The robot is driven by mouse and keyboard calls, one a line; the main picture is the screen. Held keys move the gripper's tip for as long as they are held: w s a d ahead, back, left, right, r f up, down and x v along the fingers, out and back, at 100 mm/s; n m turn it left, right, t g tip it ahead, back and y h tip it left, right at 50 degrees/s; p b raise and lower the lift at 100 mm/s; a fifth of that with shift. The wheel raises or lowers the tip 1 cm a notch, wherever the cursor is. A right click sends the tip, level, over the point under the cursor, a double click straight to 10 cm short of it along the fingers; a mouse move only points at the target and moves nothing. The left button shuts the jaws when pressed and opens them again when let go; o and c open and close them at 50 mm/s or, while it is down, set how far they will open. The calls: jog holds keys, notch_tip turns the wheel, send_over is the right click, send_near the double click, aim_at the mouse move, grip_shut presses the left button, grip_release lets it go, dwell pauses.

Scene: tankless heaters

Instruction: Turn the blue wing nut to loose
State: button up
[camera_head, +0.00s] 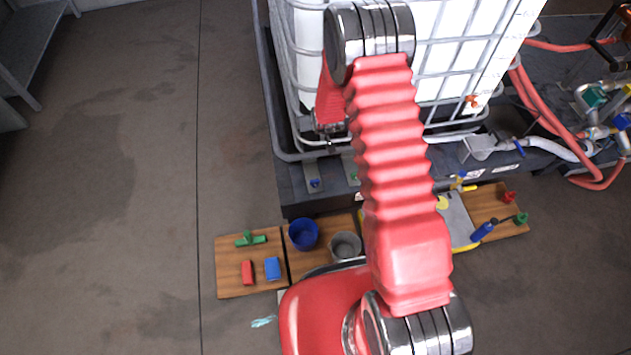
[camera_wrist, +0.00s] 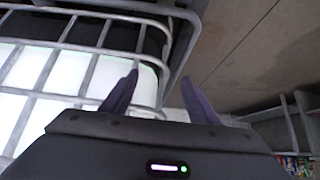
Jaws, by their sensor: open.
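A small blue piece that looks like the blue wing nut (camera_head: 314,183) sits on a metal bracket on the dark base below the caged tank, left of my arm in the head view. It is too small there to tell its turn angle. My gripper (camera_wrist: 158,92) shows in the wrist view with its two dark fingers apart and nothing between them. It points at the metal cage bars of the white tank (camera_wrist: 40,75). The wing nut does not show in the wrist view. In the head view my arm reaches up to the cage, and my fingers cannot be made out.
A green piece (camera_head: 354,176) sits on a similar bracket close to my arm. Wooden boards hold a blue cup (camera_head: 303,234), a grey cup (camera_head: 345,246) and coloured blocks. Red hoses (camera_head: 545,110) run at the right. The floor at the left is clear.

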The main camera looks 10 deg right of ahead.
send_over(315, 181)
jog(key=s, duration=0.2)
notch_tip(315, 181, down, 15)
jog(key=s+f, duration=0.3)
jog(key=f, duration=0.4)
jog(key=s+f+t, duration=0.1)
jog(key=s+f, duration=0.3)
jog(key=f, duration=0.4)
jog(key=shift+s, duration=0.15)
jog(key=shift+f, duration=0.1)
jog(key=shift+x, duration=6.8)
